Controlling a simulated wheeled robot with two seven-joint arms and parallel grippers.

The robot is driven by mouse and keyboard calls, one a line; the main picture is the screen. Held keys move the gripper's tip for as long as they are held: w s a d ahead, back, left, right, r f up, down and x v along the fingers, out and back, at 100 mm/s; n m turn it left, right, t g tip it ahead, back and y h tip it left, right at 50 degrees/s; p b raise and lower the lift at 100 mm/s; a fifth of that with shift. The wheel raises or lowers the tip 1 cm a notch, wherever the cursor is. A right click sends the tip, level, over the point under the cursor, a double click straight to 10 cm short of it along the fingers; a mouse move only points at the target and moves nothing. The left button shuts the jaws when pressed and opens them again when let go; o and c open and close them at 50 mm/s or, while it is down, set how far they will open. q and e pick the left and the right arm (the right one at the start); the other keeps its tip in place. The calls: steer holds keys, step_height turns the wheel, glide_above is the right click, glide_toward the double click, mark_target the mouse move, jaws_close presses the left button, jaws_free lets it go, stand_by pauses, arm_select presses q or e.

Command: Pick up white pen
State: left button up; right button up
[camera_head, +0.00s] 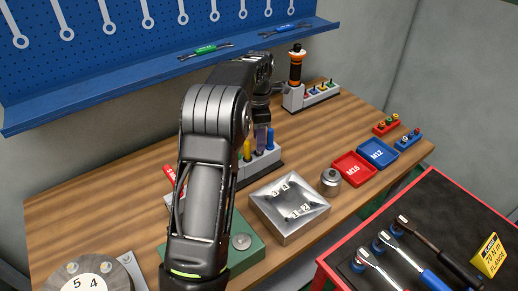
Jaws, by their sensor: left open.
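My left arm reaches up from the bottom centre, and its gripper (261,115) is over the workbench, just above a grey holder (262,167) of upright coloured items. The gripper is open, and its fingertips are small and partly hidden by my arm. A yellow item (247,150), a purple item (261,138) and a blue item (270,138) stand in the holder, the purple one closest under the gripper. I cannot make out a white pen; the holder's left part is hidden behind my arm. My right gripper is not in view.
A second holder (318,97) with an orange-black tool stands behind to the right. A metal block (289,222), a metal cylinder (330,181), red (354,183) and blue (392,142) trays sit on the wooden bench (110,200). A blue shelf (150,80) overhangs the back.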

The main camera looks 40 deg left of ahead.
arm_select(q)
steer(key=shift+f, duration=1.6)
jaws_close()
